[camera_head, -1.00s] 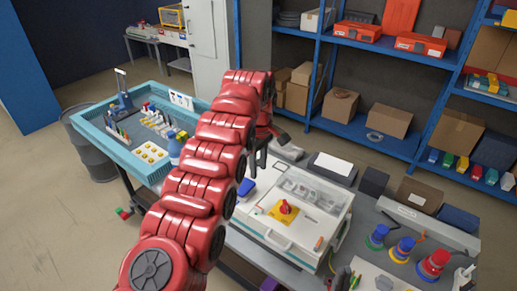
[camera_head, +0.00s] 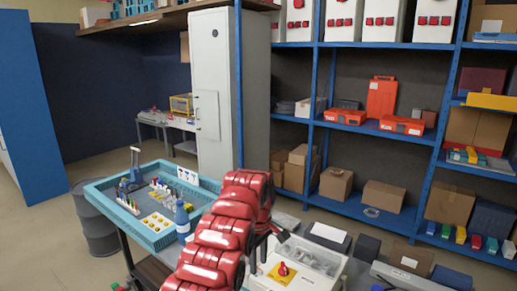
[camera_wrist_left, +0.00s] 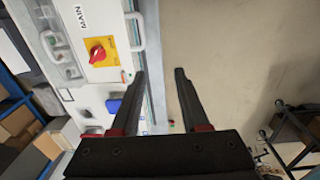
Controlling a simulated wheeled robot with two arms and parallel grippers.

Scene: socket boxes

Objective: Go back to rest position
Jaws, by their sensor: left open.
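My left arm is red and segmented and reaches up through the middle of the head view. Its dark gripper (camera_head: 277,238) is mostly hidden behind the arm's end, near the back left of the white socket box. In the left wrist view the left gripper (camera_wrist_left: 160,74) is open, with nothing between its two black fingers. The socket box (camera_head: 318,277), with a red rotary switch (camera_head: 283,270) on a yellow plate, shows beside the fingers in the wrist view (camera_wrist_left: 112,75). My right gripper is not in view.
A teal tray (camera_head: 100,188) of small tools and parts stands at left, with a blue bottle (camera_head: 182,220) at its right side. Blue shelving (camera_head: 425,137) with cardboard boxes and orange cases lines the back. Open floor (camera_wrist_left: 235,60) lies right of the fingers in the wrist view.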

